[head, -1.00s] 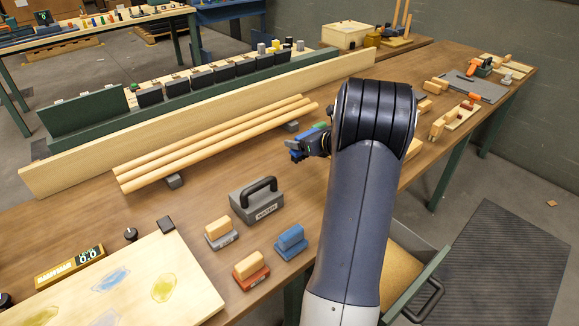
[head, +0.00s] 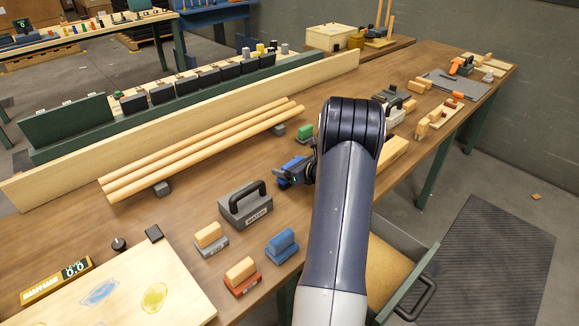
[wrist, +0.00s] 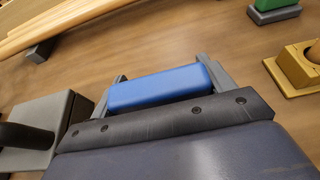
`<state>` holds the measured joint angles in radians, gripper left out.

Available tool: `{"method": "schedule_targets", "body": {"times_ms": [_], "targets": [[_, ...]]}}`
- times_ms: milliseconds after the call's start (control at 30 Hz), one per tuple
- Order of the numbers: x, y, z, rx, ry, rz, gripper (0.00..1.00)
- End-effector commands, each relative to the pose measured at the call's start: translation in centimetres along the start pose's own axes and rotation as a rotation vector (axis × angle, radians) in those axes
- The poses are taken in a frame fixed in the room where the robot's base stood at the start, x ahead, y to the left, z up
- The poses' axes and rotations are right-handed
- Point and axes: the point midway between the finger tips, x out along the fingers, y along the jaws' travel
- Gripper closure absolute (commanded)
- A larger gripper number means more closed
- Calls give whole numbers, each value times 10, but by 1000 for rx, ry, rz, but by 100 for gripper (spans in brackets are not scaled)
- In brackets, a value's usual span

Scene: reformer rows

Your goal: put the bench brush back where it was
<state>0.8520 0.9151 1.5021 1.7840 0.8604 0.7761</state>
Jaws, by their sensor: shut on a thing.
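The bench brush appears as a plain blue bar (wrist: 158,88) in the wrist view, and its bristles are hidden. My gripper (wrist: 170,86) is shut on it, with one grey finger at each end. In the head view the blue brush (head: 290,172) and my gripper (head: 298,172) are partly hidden by my arm. They are over the bench between the dowels and the front edge, just right of the grey block with a black handle (head: 245,207). I cannot tell whether the brush touches the bench top.
Three dowels (head: 205,150) lie on small rests behind. A green block (head: 305,131) stands beyond my gripper. Blue (head: 282,244), red-based (head: 242,277) and grey-based (head: 210,239) blocks stand at the front. Bare bench top (head: 185,215) shows between the dowels and the handled block.

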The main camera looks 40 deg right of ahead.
Motion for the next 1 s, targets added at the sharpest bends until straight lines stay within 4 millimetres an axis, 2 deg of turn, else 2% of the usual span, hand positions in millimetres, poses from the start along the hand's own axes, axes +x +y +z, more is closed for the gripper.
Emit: {"method": "schedule_targets", "body": {"times_ms": [167, 200, 433, 800, 867, 1000], "targets": [[2, 0, -4, 0, 0, 0, 55], [1, 0, -3, 0, 0, 0, 22], [1, 0, -2, 0, 0, 0, 3], [-1, 0, 2, 0, 0, 0, 1], [-9, -1, 1, 1, 0, -3, 1], [-38, -1, 0, 1, -1, -5, 1]]}}
